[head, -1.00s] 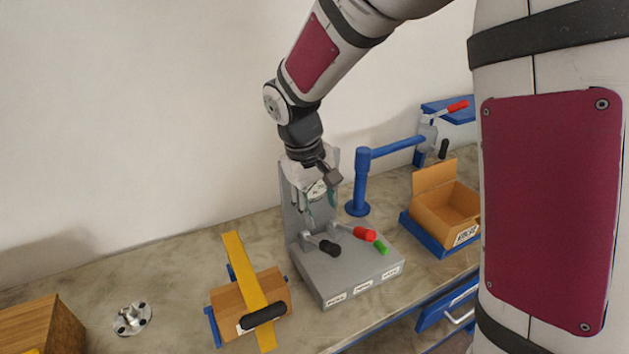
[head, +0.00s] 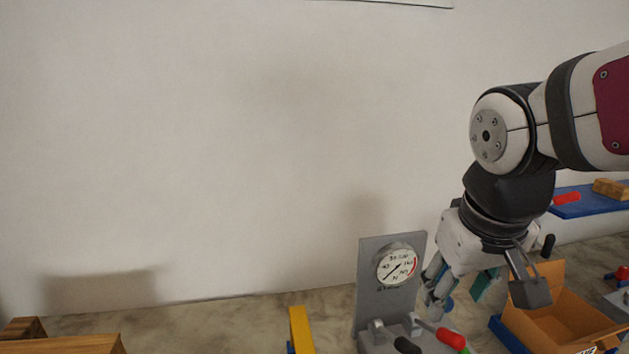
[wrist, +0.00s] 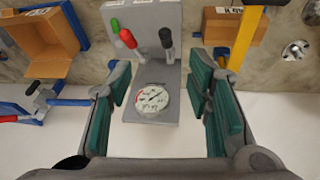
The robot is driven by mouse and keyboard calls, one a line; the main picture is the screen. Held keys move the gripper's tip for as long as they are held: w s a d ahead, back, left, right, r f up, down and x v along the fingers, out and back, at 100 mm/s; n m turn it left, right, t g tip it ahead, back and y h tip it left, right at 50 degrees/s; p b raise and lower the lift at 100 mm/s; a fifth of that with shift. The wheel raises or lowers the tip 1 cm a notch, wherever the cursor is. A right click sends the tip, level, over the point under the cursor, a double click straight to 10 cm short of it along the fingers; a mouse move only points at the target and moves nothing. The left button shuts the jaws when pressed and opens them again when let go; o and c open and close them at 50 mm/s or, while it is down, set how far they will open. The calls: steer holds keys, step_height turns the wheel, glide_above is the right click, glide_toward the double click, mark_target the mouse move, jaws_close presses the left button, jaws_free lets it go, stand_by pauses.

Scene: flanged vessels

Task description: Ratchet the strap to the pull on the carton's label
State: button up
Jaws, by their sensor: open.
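The strapped carton is a brown box (wrist: 212,30) with a yellow strap (wrist: 246,36) over it, at the upper right of the wrist view. Part of its white label (wrist: 229,10) shows, but I cannot read it there. In the head view only the top of the yellow strap (head: 300,330) shows at the bottom edge. A round gauge (head: 397,265) is on a grey upright panel; it also shows in the wrist view (wrist: 152,100). My gripper (head: 460,290) is open and empty, right of the gauge in the head view; its green-padded fingers (wrist: 161,88) flank the gauge in the wrist view.
The grey stand (wrist: 150,20) carries black, red and green-tipped levers. An open brown box (wrist: 45,40) stands beside it, near a blue post arm (wrist: 70,102). A metal flange (wrist: 296,49) lies beyond the strapped carton. Wooden blocks (head: 70,344) are at the head view's lower left.

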steer(key=s+m+t+y+b, duration=0.1)
steer(key=s+t, duration=0.1)
steer(key=s, duration=0.4)
steer(key=shift+s+d+f, duration=0.2)
steer(key=shift+s+f, duration=0.15)
steer(key=shift+c, duration=0.2)
stand_by(1.3)
steer(key=c, duration=0.5)
steer(key=shift+w+b, duration=0.35)
steer(key=shift+b, duration=0.05)
steer(key=c, duration=0.4)
steer(key=w+a+f+n+g+b, duration=0.1)
steer(key=w+f+b, duration=0.1)
steer(key=w, duration=0.4)
steer(key=w+a+f+n+h+b, duration=0.1)
steer(key=w+f+b, duration=0.1)
steer(key=w, duration=0.4)
steer(key=w+a+f+n+g+b, duration=0.1)
steer(key=w+a+f+b, duration=0.1)
steer(key=w, duration=0.5)
steer(key=shift+f+n+g+b, duration=0.3)
steer(key=shift+f+n+b, duration=0.15)
steer(key=shift+b, duration=0.35)
jaws_close()
steer(key=shift+s+h, duration=0.1)
steer(key=shift+h, duration=0.2)
